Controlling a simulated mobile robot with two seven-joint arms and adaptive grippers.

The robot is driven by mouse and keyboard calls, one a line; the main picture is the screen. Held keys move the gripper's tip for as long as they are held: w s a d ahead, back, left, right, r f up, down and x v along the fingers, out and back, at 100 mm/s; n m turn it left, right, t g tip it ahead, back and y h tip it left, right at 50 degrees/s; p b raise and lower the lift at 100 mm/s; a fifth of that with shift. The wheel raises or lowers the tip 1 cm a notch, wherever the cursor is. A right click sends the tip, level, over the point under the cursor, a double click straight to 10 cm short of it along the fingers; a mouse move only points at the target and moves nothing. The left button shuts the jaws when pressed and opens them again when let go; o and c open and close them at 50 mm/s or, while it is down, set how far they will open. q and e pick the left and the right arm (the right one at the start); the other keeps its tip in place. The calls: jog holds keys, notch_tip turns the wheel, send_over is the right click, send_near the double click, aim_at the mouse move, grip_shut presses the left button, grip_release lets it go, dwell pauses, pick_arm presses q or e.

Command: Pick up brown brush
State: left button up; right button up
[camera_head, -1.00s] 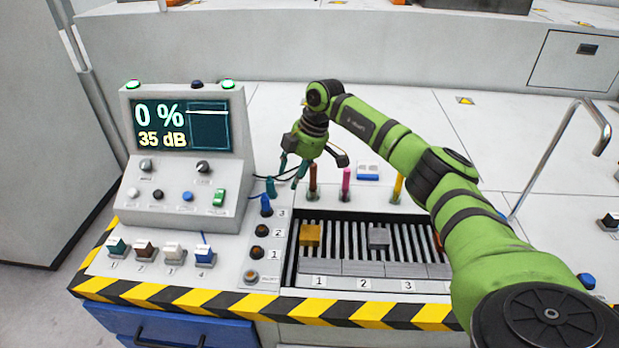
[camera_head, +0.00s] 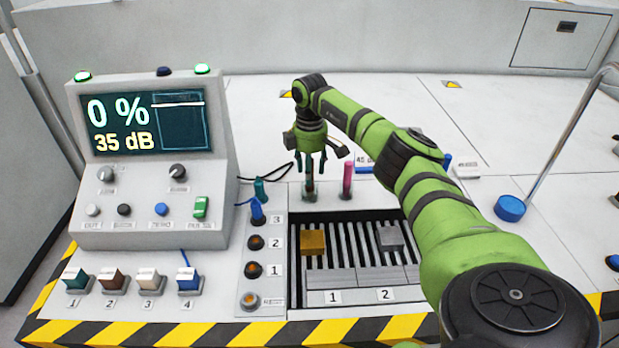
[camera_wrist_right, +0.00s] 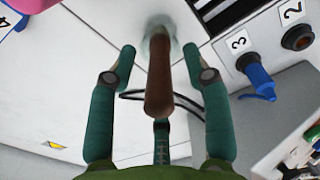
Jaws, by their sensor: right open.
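The brown brush (camera_wrist_right: 159,75) stands in the right wrist view, its brown handle pointing toward the camera and its far end at a pale round spot on the white surface. In the head view the brush (camera_head: 309,185) is mostly hidden behind my gripper's fingers. My right gripper (camera_head: 312,168) is above it, pointing down. In the right wrist view the open teal fingers of the gripper (camera_wrist_right: 158,65) lie on both sides of the handle, with gaps visible. My left gripper is not in view.
A pink brush (camera_head: 347,178) stands just right of the gripper. The control panel with its screen (camera_head: 147,122) is at left. A slotted tray (camera_head: 345,275) holds a gold block (camera_head: 313,242) and a grey block (camera_head: 389,237). A blue plug (camera_head: 257,212) and thin black cables are close by.

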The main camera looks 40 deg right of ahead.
notch_tip(320, 180, down, 2)
jog(key=shift+w+f, duration=0.1)
jog(key=shift+f, duration=0.15)
grip_shut()
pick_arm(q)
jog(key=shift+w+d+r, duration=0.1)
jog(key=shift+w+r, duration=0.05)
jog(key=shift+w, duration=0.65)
